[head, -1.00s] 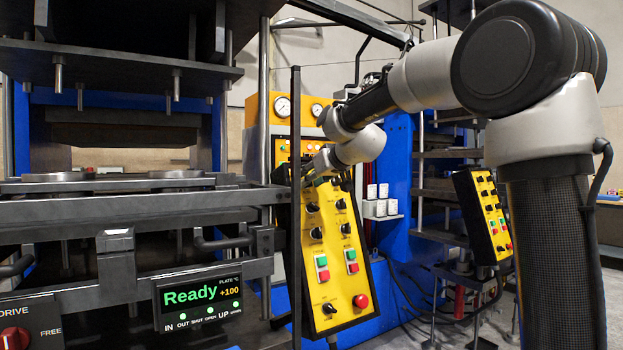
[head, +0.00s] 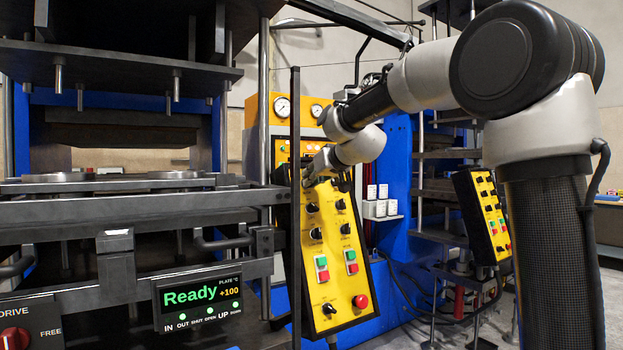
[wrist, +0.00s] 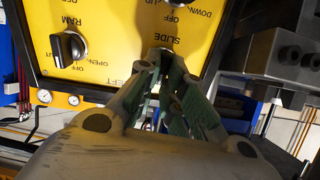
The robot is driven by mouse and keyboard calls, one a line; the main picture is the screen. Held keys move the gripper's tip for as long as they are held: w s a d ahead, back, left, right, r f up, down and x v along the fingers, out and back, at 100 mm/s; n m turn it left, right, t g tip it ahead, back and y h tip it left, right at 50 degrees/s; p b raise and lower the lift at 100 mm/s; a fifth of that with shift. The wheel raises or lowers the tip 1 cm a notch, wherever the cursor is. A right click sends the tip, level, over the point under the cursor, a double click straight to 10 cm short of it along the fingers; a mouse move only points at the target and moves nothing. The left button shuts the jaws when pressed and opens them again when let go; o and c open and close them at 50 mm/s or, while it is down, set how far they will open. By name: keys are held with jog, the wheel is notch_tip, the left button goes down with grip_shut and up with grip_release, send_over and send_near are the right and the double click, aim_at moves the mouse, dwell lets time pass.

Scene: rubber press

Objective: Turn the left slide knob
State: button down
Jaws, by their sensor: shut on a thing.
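The yellow control panel (head: 330,262) stands tilted right of the press, with black knobs and green and red buttons. It appears upside down in the wrist view (wrist: 110,25), with the labels RAM, SLIDE and LEFT. My gripper (wrist: 165,64) is at the SLIDE knob, its fingers shut on it. The left slide knob (wrist: 162,51) is mostly hidden between the fingertips; its exact angle cannot be told. In the head view my gripper (head: 309,178) is at the panel's upper left corner.
The RAM knob (wrist: 68,48) sits beside the gripper in the wrist view. A dark vertical post (head: 295,215) runs close to the panel's left edge. The press display (head: 200,298) reads Ready. A second yellow panel (head: 484,215) hangs at the right.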

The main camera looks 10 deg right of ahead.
jog(key=m, duration=0.3)
jog(key=shift+d+f+m, duration=0.2)
jog(key=shift+m, duration=0.2)
jog(key=shift+d+f+m, duration=0.1)
jog(key=shift+m, duration=1.8)
jog(key=c, duration=1.5)
grip_release()
jog(key=shift+w, duration=0.1)
jog(key=shift+c, duration=0.2)
jog(key=v, duration=1.2)
